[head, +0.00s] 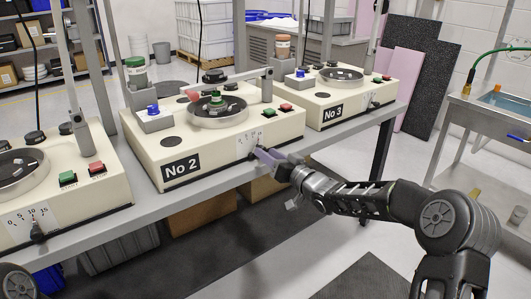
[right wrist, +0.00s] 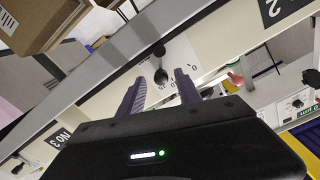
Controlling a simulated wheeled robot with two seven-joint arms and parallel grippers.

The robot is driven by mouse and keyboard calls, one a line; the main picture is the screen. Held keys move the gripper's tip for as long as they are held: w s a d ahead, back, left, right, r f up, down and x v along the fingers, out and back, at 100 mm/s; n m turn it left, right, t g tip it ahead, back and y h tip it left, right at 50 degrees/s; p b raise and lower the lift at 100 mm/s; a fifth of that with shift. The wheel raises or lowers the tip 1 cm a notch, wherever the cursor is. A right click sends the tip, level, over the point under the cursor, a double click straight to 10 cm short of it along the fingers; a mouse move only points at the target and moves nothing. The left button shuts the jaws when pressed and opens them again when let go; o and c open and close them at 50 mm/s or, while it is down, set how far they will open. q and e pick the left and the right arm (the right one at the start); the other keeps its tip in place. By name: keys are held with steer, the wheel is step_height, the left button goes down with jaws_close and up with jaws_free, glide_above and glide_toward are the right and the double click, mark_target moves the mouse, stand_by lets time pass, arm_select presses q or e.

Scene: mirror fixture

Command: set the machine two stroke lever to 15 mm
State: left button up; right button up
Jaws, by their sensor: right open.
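The No 2 machine (head: 205,155) is a cream box on the bench, with a round dial plate on top. Its white stroke scale (head: 247,142) is on the front face, right of the black No 2 label, and also shows in the right wrist view (right wrist: 180,58). The dark stroke lever knob (right wrist: 160,77) stands out beside that scale. My right gripper (head: 262,157) is open at the machine's front. In the right wrist view its two purple-grey fingers (right wrist: 160,86) lie either side of the knob, with gaps showing. The lever's exact reading is too small to tell. My left gripper is not in view.
The No 3 machine (head: 335,98) stands to the right and another machine (head: 95,185) to the left, with its own lever (head: 38,232). The grey bench edge (head: 160,205) runs below the machines. Cardboard boxes (head: 205,212) sit beneath it.

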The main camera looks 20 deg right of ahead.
steer(key=v, duration=0.5)
steer(key=shift+s+d, duration=0.1)
steer(key=shift+s, duration=0.3)
